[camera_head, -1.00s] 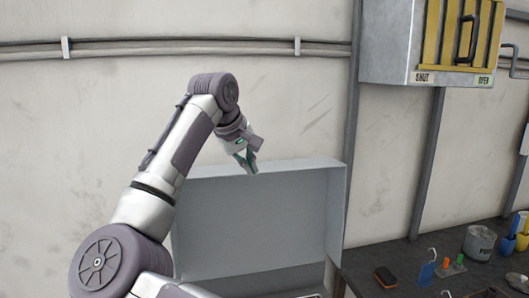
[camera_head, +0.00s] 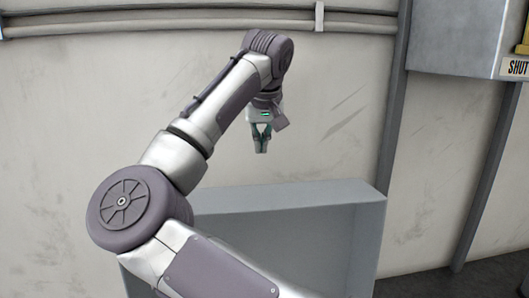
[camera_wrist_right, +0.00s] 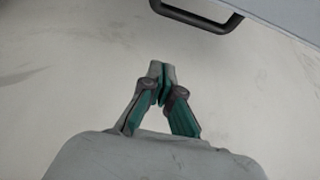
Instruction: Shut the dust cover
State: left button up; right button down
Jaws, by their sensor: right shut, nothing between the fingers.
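The dust cover (camera_head: 310,235) is a grey box-shaped lid, standing raised and open in front of the wall in the head view. Its lower part is cut off by the frame and partly hidden by my right arm. My right gripper (camera_head: 261,148) is shut and empty, pointing down, above the cover's top edge in the picture. In the right wrist view the shut fingertips (camera_wrist_right: 163,72) are clear of everything. A black handle (camera_wrist_right: 205,22) on a pale grey panel (camera_wrist_right: 290,12), probably the cover, shows at the top right there, beyond the fingertips. My left gripper is not in view.
A pale scuffed wall (camera_head: 90,110) stands behind, with pipes (camera_head: 170,18) along its top and dark vertical posts (camera_head: 392,110). A grey wall box (camera_head: 455,40) with a SHUT label hangs at the upper right.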

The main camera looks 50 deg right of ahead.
jog(key=b+x, duration=0.2)
jog(key=x, duration=0.2)
jog(key=b+x, duration=0.1)
jog(key=x, duration=0.4)
jog(key=shift+d+b, duration=0.25)
jog(key=shift+b, duration=0.15)
jog(key=shift+a+f+b, duration=0.1)
jog(key=shift+f+b, duration=0.45)
jog(key=shift+f, duration=0.05)
pick_arm(q)
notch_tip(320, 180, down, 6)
jog(key=b, duration=0.1)
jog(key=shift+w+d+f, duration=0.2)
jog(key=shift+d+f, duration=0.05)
pick_arm(e)
jog(key=s+a, duration=0.2)
jog(key=shift+s+a+r, duration=0.15)
jog(key=shift+s+r, duration=0.1)
jog(key=shift+s, duration=0.15)
